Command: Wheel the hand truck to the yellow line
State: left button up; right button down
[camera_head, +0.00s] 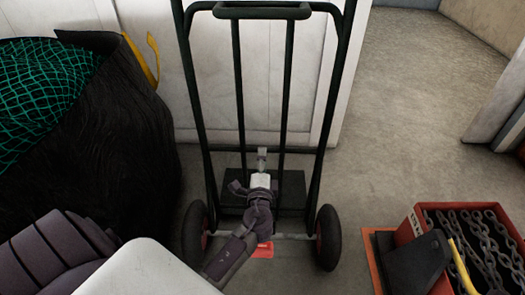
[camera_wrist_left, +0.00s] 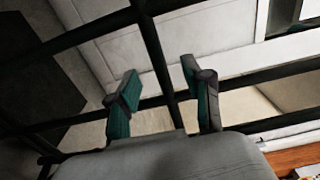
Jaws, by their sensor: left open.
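The hand truck (camera_head: 332,105) is a dark tubular frame with two black wheels, standing upright on the grey floor in the head view. My left gripper (camera_head: 262,153) is in front of its lower middle, pointing away from me at the frame. In the left wrist view the fingers (camera_wrist_left: 163,95) are spread apart. A dark bar of the hand truck (camera_wrist_left: 155,50) runs down between them in the picture; I cannot tell whether it is within the fingers' reach. My right gripper is not in view. No yellow line shows on the visible floor.
A white panelled wall (camera_head: 160,60) stands close behind the hand truck. A dark bundle with green netting (camera_head: 45,90) is at left. A red crate of chains (camera_head: 425,220) stands at lower right. Open floor (camera_head: 400,110) extends to the right and back.

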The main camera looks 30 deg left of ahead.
pick_arm(q)
jog(key=b+x, duration=0.1)
jog(key=x, duration=0.4)
jog(key=shift+w+a, duration=0.1)
jog(key=shift+w, duration=0.2)
grip_shut()
